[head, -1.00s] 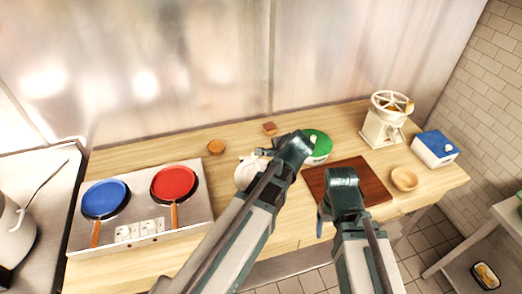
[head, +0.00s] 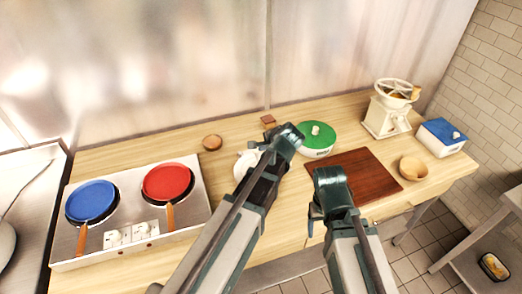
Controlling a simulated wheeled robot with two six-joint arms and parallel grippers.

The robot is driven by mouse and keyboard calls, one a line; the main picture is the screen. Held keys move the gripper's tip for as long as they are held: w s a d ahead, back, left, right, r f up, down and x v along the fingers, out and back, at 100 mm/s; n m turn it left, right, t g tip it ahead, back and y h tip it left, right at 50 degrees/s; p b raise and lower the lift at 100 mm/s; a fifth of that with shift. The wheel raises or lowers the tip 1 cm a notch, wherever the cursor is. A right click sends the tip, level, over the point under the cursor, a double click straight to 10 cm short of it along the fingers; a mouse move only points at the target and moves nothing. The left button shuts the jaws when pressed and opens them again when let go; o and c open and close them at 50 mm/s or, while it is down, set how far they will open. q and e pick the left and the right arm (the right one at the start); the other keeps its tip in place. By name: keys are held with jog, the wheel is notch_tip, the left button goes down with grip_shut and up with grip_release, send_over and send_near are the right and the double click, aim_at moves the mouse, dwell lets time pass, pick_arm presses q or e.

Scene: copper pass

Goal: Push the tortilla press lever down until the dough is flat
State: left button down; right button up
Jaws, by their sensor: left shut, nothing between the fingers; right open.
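A whitish object (head: 243,165), which may be the tortilla press, stands on the counter left of centre. My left arm and gripper hide much of it. I cannot make out its lever or any dough. My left gripper (head: 263,147) is shut and empty, over or beside the whitish object's right side; I cannot tell whether it touches. My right gripper (head: 314,211) is open and empty, by the front left edge of the brown board.
A stove (head: 190,228) with a blue pan (head: 90,200) and a red pan (head: 166,181) is left. A green-lidded pot (head: 318,137), brown board (head: 368,180), hand mill (head: 384,120), wooden bowl (head: 413,168) and blue-lidded box (head: 441,137) are right. Small brown items (head: 212,142) lie behind.

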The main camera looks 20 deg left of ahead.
pick_arm(q)
jog(key=shift+b+x, duration=0.55)
jog(key=shift+x, duration=0.85)
pick_arm(e)
jog(key=shift+w+a+f, duration=0.25)
jog(key=shift+a+f, duration=0.35)
jog(key=shift+f, duration=0.35)
pick_arm(q)
jog(key=shift+b+x, duration=0.6)
jog(key=shift+x, duration=0.15)
jog(key=shift+d, duration=0.15)
pick_arm(e)
jog(key=shift+f, duration=0.6)
pick_arm(q)
jog(key=shift+s+d+r+p, duration=0.1)
jog(key=shift+s+r+p, duration=0.05)
jog(key=shift+r+p, duration=0.45)
jog(key=w+r+p+v, duration=0.1)
jog(key=p+v, duration=0.9)
jog(key=v, duration=0.2)
jog(key=shift+s+r, duration=0.2)
jog(key=shift+r, duration=0.05)
pick_arm(e)
notch_tip(320, 180, up, 12)
jog(key=d, duration=0.1)
jog(key=shift+s+f, duration=0.2)
jog(key=shift+d, duration=0.15)
